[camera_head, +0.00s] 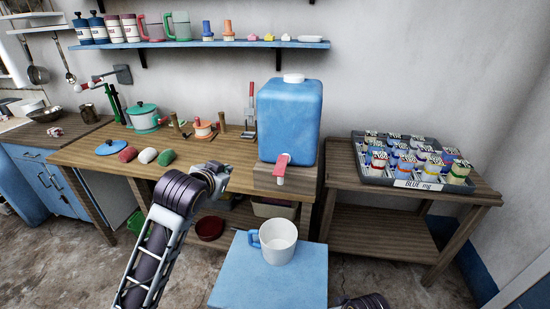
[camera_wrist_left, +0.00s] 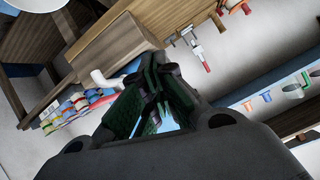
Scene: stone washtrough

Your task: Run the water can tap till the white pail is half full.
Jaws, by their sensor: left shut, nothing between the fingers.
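The blue water can (camera_head: 290,115) stands at the front edge of the wooden bench. Its red tap lever (camera_head: 282,160) and white spout (camera_head: 280,180) face forward. The white pail (camera_head: 279,247), with a blue handle, stands upright on a blue stand below the spout. No water stream shows between them, and I cannot tell the pail's water level. My left gripper (camera_head: 226,172) is shut and empty, left of the tap and apart from it. In the left wrist view its dark fingers (camera_wrist_left: 155,92) are together, near the white spout (camera_wrist_left: 104,78). My right gripper is out of view.
The blue stand (camera_head: 235,285) has free room around the pail. A tray of labelled jars (camera_head: 376,177) sits on the right bench. A teal pot (camera_head: 143,119) and several coloured rolls are on the left bench. A shelf (camera_head: 190,44) runs above.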

